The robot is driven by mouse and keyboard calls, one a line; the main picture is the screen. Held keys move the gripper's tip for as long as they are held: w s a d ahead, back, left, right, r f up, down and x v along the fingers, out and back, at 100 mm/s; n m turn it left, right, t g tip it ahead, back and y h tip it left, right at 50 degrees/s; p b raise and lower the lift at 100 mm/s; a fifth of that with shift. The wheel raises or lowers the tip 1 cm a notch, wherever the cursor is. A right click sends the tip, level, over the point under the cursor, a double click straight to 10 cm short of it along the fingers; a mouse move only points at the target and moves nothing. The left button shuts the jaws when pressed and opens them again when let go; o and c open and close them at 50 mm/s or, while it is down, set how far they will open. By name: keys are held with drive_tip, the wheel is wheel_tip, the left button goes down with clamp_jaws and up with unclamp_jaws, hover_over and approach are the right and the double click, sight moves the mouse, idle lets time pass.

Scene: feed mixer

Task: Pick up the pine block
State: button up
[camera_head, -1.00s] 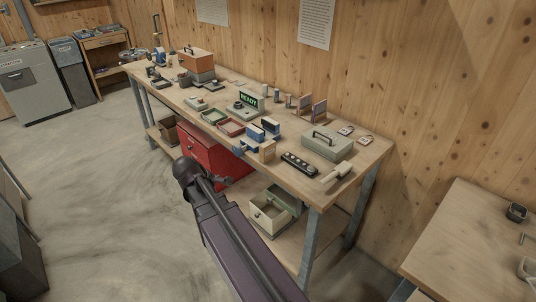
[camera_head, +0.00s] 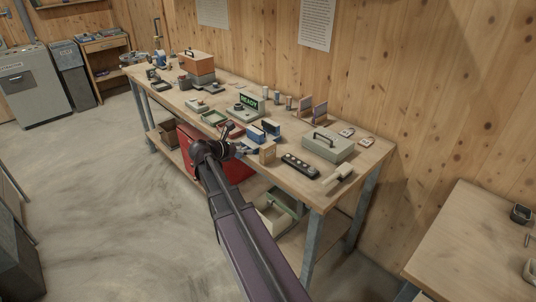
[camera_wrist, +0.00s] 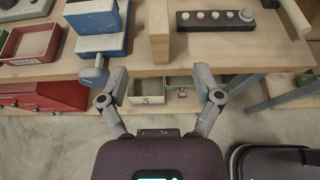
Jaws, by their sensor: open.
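The pine block (camera_head: 267,153) stands near the front edge of the workbench, just right of a blue and grey vise (camera_head: 254,137). In the wrist view the pale pine block (camera_wrist: 159,32) is at the top centre, with the vise (camera_wrist: 100,42) to its left. My gripper (camera_wrist: 160,76) is open and empty, its two fingers spread wide on either side of the block's line. The block lies ahead of the fingertips, not between them. In the head view my gripper (camera_head: 228,138) is at the bench's front edge, left of the block.
A black strip with several buttons (camera_wrist: 216,19) lies right of the block. A red tray (camera_wrist: 31,43) is left of the vise. A grey-green box (camera_head: 327,145) stands farther right. Below are a red cabinet (camera_head: 190,158) and open drawers (camera_wrist: 148,90). The floor in front is clear.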

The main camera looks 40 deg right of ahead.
sight(263, 147)
drive_tip(key=b+x, duration=0.3)
drive_tip(key=x, duration=0.4)
drive_tip(key=shift+d+f, duration=0.25)
drive_tip(key=shift+f, duration=0.05)
drive_tip(key=shift+d+f, duration=0.1)
drive_tip(key=shift+d, duration=0.35)
drive_tip(key=shift+d, duration=0.1)
drive_tip(key=b+x, duration=0.1)
drive_tip(key=x, duration=0.1)
drive_tip(key=b+x, duration=0.1)
drive_tip(key=x, duration=0.1)
drive_tip(key=shift+w+f, duration=0.15)
drive_tip(key=shift+f, duration=0.15)
drive_tip(key=shift+d+f+b, duration=0.1)
drive_tip(key=shift+d+b, duration=0.2)
drive_tip(key=shift+d, duration=0.1)
